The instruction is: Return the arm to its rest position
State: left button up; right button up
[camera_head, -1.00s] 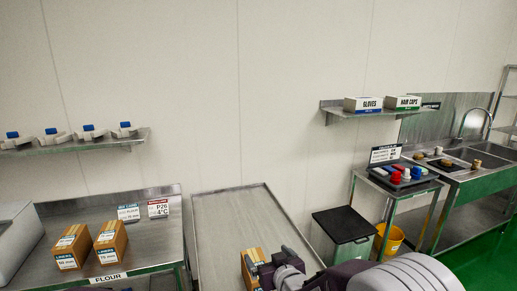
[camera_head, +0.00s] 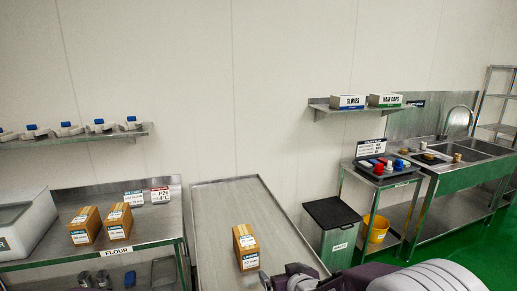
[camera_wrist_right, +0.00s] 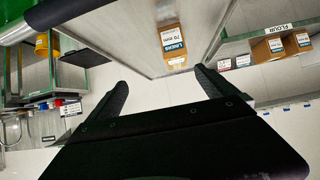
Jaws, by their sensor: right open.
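My right gripper (camera_wrist_right: 160,88) is open and empty in the right wrist view, its two dark fingers spread apart. In the head view my right arm comes in at the bottom right, with the gripper low at the frame's edge. A cardboard liners box (camera_head: 246,246) stands on the steel table (camera_head: 215,215) in the middle, apart from the gripper. The same box shows in the right wrist view (camera_wrist_right: 172,45), beyond the fingertips. My left gripper is not in the head view.
Two more cardboard boxes (camera_head: 85,226) (camera_head: 117,221) stand on the flour table at left. A grey lidded bin (camera_head: 333,222), a yellow bucket (camera_head: 377,230), a small stand with coloured items (camera_head: 386,166) and a sink (camera_head: 480,150) are at right. Wall shelves hang above.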

jog(key=s+d+f+g, duration=0.1)
jog(key=s+d+f+g+h, duration=0.1)
jog(key=s+d, duration=0.1)
jog(key=s+d+f+m+g, duration=0.1)
jog(key=s+d+f, duration=0.1)
jog(key=shift+s+d+h, duration=0.1)
jog(key=shift+d+h, duration=0.15)
jog(key=shift+h, duration=0.05)
jog(key=s+d+f+m+g+h, duration=0.1)
jog(key=s+d+f+g, duration=0.15)
jog(key=s, duration=0.45)
jog(key=s+d+f+m+g, duration=0.1)
jog(key=s+d+f+g, duration=0.2)
jog(key=s, duration=0.4)
pick_arm(q)
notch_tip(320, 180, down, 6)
jog(key=b, duration=0.6)
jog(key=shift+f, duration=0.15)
pick_arm(e)
jog(key=shift+g, duration=0.55)
jog(key=f, duration=0.1)
jog(key=s+f, duration=0.1)
jog(key=f, duration=0.1)
jog(key=s+f, duration=0.1)
jog(key=f, duration=0.1)
jog(key=shift+s+a, duration=0.1)
